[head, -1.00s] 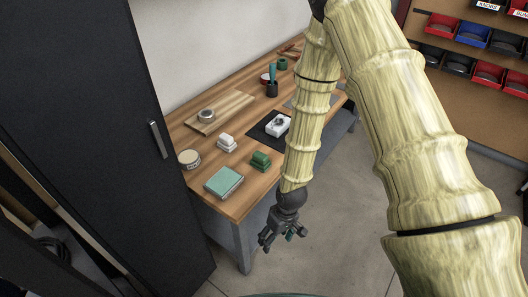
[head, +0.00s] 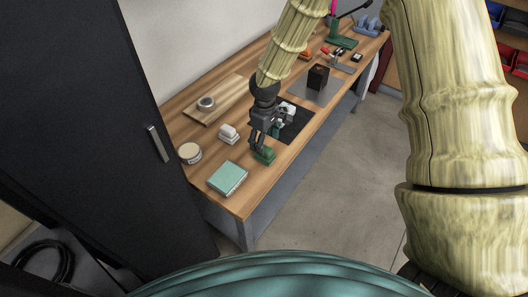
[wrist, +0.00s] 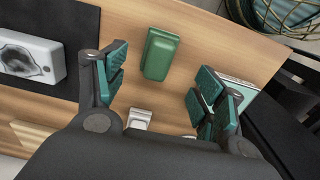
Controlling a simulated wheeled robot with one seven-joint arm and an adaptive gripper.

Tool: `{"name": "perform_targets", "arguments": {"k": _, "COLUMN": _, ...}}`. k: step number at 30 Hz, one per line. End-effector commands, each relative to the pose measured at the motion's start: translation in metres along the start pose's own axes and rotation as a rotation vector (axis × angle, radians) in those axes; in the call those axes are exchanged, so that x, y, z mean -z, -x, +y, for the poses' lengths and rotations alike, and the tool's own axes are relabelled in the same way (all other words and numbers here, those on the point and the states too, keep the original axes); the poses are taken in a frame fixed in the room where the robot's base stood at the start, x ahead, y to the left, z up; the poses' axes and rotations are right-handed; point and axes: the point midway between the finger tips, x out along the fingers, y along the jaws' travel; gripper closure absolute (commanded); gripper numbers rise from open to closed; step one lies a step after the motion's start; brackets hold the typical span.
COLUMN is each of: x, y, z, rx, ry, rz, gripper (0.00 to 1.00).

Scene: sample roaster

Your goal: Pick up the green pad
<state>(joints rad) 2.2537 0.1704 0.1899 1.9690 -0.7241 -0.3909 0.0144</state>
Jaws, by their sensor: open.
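The green pad (head: 264,156) is a small dark green block with a raised top, lying on the wooden workbench (head: 205,204) near its front edge. My gripper (head: 261,146) is over the bench right at the pad, its fingers pointing down. In the wrist view the green pad (wrist: 161,54) shows whole, beyond and between the spread teal-padded fingers of my gripper (wrist: 158,82). The fingers are open with nothing between them, and I see no contact with the pad. The exact height above it is hard to tell.
A teal box (head: 227,178) lies left of the pad. A similar white block (head: 228,134) and a round tin (head: 190,152) stand farther back. A white device lies on a black mat (head: 297,126) to the right. A tall dark cabinet (head: 95,120) closes off the left.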

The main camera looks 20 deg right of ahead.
Motion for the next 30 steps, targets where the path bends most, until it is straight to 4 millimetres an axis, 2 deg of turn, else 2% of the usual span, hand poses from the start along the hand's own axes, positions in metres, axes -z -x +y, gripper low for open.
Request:
{"name": "perform_targets", "arguments": {"k": 4, "x": 0.000, "y": -0.014, "z": 0.000, "rx": 0.001, "ry": -0.002, "rz": -0.001, "gripper": 0.30}}
{"name": "perform_targets", "arguments": {"k": 13, "x": 0.001, "y": -0.027, "z": 0.000, "rx": 0.001, "ry": 0.001, "rz": -0.001, "gripper": 0.30}}
{"name": "perform_targets", "arguments": {"k": 24, "x": 0.002, "y": -0.064, "z": 0.000, "rx": 0.001, "ry": 0.002, "rz": -0.001, "gripper": 0.30}}
{"name": "perform_targets", "arguments": {"k": 30, "x": 0.002, "y": -0.072, "z": 0.000, "rx": 0.001, "ry": 0.002, "rz": 0.000, "gripper": 0.30}}
